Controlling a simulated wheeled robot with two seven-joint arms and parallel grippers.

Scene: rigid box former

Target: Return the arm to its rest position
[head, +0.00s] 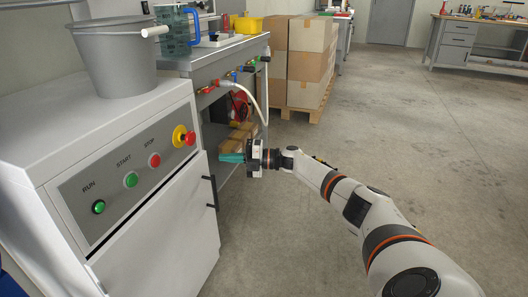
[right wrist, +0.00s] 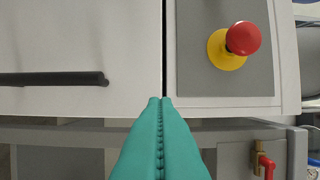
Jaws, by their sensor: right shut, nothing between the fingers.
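My right arm (head: 372,215) reaches in from the lower right of the head view. Its right gripper (head: 222,157) has teal fingers that point left, toward the front edge of the white machine cabinet (head: 160,240). In the right wrist view the gripper (right wrist: 160,102) is shut, its fingers pressed together with nothing between them. The fingertips show below the red emergency knob (right wrist: 243,38) on its yellow base and right of the black handle (right wrist: 52,78). I cannot tell how far they are from the cabinet. My left gripper is not in view.
The machine panel has a green RUN button (head: 98,207), a START button (head: 130,180) and a red STOP button (head: 154,160). A grey bucket (head: 115,60) stands on top. A metal workbench (head: 215,58) and stacked cardboard boxes (head: 305,60) are behind. The floor (head: 420,130) to the right is clear.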

